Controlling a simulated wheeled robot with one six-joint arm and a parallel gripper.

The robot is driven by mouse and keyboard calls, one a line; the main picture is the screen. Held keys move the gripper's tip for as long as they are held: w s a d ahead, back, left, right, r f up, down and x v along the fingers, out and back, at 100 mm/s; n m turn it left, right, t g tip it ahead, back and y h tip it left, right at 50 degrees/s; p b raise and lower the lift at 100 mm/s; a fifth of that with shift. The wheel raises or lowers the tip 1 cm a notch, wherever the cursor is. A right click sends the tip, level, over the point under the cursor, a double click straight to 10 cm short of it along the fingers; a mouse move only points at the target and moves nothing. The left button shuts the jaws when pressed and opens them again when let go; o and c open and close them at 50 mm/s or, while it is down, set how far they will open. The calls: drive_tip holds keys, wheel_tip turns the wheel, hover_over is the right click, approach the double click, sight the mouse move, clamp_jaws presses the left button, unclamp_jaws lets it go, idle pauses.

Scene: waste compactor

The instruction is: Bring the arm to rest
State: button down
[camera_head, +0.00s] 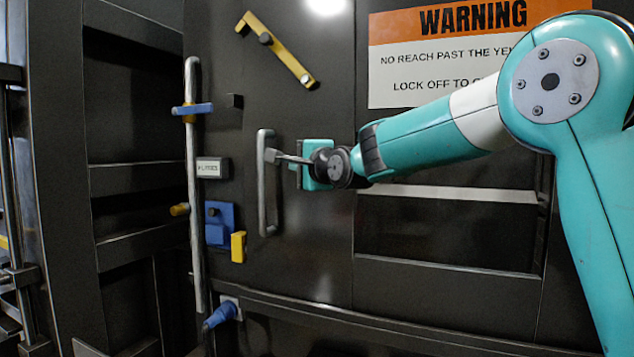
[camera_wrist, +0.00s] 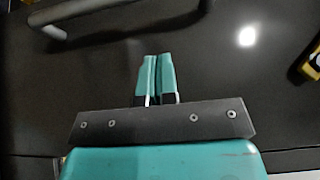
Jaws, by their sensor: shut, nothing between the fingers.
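My teal arm (camera_head: 425,138) reaches in from the right of the head view, across the front of the dark compactor. My gripper (camera_head: 272,155) is at the arm's far end, in front of the dark door panel and beside the grey vertical door handle (camera_head: 264,200). In the head view its tip overlaps the handle's upper part. In the wrist view the two teal fingers (camera_wrist: 156,77) are together with nothing between them. There the handle (camera_wrist: 90,14) lies at the upper left, apart from the fingertips.
A yellow bar (camera_head: 278,50) slants across the upper door. A tall grey rod (camera_head: 193,230) with a blue lever (camera_head: 192,109) stands left of the handle. A blue latch block (camera_head: 220,222) and yellow tab (camera_head: 238,247) sit lower. A warning sign (camera_head: 400,85) is behind the arm.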

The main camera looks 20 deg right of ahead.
drive_tip(key=s+a+f+n+g, duration=0.2)
drive_tip(key=s+f+n+g, duration=0.4)
drive_tip(key=s, duration=0.8)
drive_tip(key=s+a+f+n+g+b, duration=0.1)
drive_tip(key=s+a+f+n+g, duration=0.2)
drive_tip(key=s+f+n, duration=0.6)
drive_tip(key=s+a+f+n+g+b, duration=0.1)
drive_tip(key=s+f+n+g, duration=0.6)
drive_tip(key=s, duration=1.3)
wheel_tip(320, 180, down, 5)
drive_tip(key=shift+a+r+n+g, duration=0.15)
drive_tip(key=shift+a+n+g, duration=0.25)
drive_tip(key=shift+a+g, duration=0.35)
drive_tip(key=c, duration=1.8)
unclamp_jaws()
drive_tip(key=shift+w, duration=0.1)
